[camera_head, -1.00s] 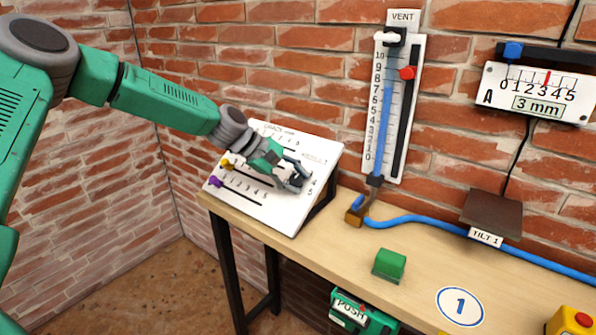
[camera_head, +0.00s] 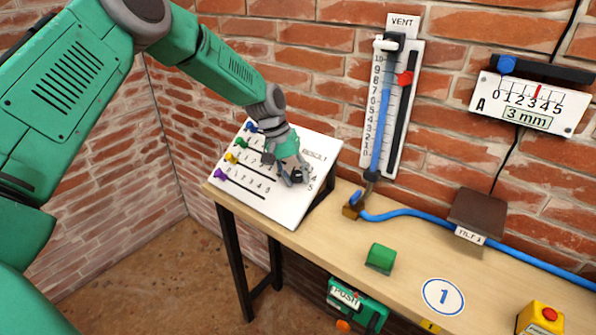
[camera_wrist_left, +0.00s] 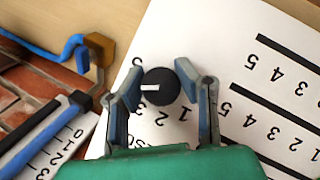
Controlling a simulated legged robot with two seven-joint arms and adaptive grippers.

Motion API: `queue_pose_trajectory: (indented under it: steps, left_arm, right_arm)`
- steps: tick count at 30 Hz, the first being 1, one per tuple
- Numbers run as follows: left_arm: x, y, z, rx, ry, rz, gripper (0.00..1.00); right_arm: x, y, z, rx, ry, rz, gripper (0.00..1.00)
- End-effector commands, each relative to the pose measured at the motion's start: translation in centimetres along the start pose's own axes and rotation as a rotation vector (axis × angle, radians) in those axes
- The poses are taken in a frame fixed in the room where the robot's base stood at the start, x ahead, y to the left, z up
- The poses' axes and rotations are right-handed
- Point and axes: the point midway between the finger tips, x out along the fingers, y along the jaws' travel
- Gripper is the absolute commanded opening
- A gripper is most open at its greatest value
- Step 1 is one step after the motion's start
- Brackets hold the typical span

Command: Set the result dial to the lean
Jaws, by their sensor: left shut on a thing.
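The result dial is a round black knob with a white mark (camera_wrist_left: 160,87) on the white sloped panel (camera_head: 275,205). The lean gauge A (camera_head: 530,103) on the wall reads 3 mm, with a red pointer near 3. My right gripper is not in view.
Several coloured slider knobs, such as the purple one (camera_head: 219,174), line the panel's left side. A vent column (camera_head: 393,110) with a blue tube stands behind.

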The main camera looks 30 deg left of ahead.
Motion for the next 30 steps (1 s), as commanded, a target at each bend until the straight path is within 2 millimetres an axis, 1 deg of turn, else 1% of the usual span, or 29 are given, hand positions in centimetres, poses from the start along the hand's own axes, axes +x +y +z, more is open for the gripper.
queue_pose_trajectory:
  steps: [1, 12, 21, 30]
  left_arm:
    - [-0.6, 0.2, -0.3, 0.042, 0.011, -0.026, 0.0]
    - [-0.6, 0.1, -0.3, 0.339, 0.01, -0.217, 0.0]
    - [-0.6, 0.0, -0.4, 0.571, 0.01, -0.365, 0.0]
    - [-0.5, -0.2, -0.4, 0.745, 0.008, -0.478, 0.0]
  right_arm:
    - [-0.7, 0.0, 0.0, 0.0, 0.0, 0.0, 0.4]
    - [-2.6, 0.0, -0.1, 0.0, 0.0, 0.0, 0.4]
    - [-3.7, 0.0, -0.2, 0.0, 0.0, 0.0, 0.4]
    - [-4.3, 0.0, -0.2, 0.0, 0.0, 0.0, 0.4]
